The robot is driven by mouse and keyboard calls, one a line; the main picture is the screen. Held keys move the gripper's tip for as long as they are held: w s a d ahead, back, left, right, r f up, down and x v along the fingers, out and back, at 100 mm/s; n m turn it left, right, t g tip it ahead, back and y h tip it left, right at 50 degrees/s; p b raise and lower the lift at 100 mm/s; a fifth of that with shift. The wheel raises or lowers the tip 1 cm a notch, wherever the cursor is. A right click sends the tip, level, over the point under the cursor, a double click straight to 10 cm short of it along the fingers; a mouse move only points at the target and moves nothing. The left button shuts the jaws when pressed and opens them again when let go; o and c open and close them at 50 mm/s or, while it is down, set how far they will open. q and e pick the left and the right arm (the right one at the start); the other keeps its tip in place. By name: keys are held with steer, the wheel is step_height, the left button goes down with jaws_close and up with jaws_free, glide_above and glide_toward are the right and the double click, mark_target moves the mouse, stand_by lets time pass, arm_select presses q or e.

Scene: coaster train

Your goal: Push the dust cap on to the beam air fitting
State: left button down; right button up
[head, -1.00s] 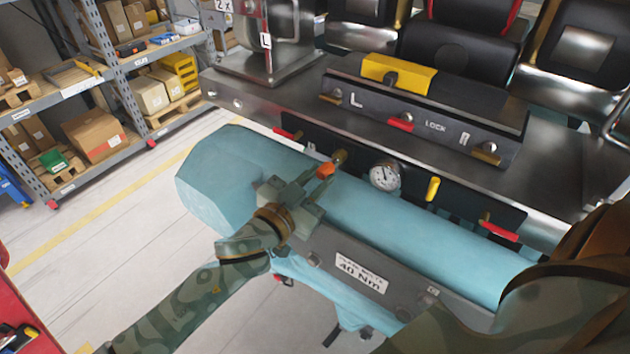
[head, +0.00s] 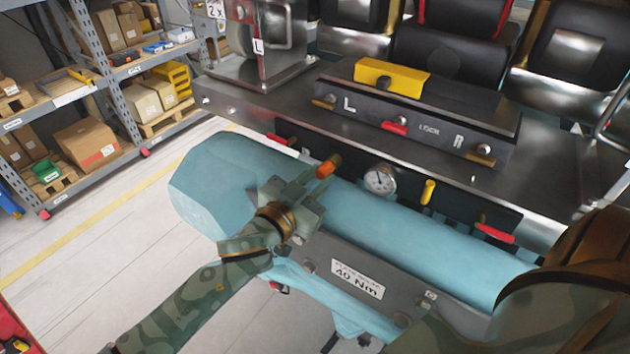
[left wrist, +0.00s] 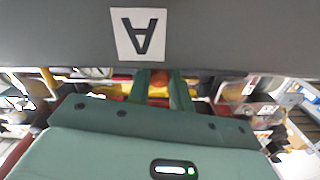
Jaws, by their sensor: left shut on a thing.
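The orange dust cap (head: 325,170) is held between the fingertips of my left gripper (head: 316,177). The brass air fitting (head: 336,159) sticks out of the dark panel, just beyond the cap. The cap looks lined up with the fitting and its far end meets it in the picture; I cannot tell whether it is seated or only touching. In the left wrist view the cap (left wrist: 160,76) shows as a small orange patch between the two green fingers (left wrist: 160,90); the fitting is not distinguishable there. My right arm shows at the lower right, its gripper out of view.
A pale blue padded beam (head: 400,235) lies under my left arm. A label "A" (left wrist: 138,34) shows in the left wrist view.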

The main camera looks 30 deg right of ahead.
arm_select(q)
steer(key=shift+d, duration=0.2)
steer(key=c, duration=1.2)
jaws_free()
steer(key=shift+w, duration=0.1)
steer(key=shift+o, duration=0.2)
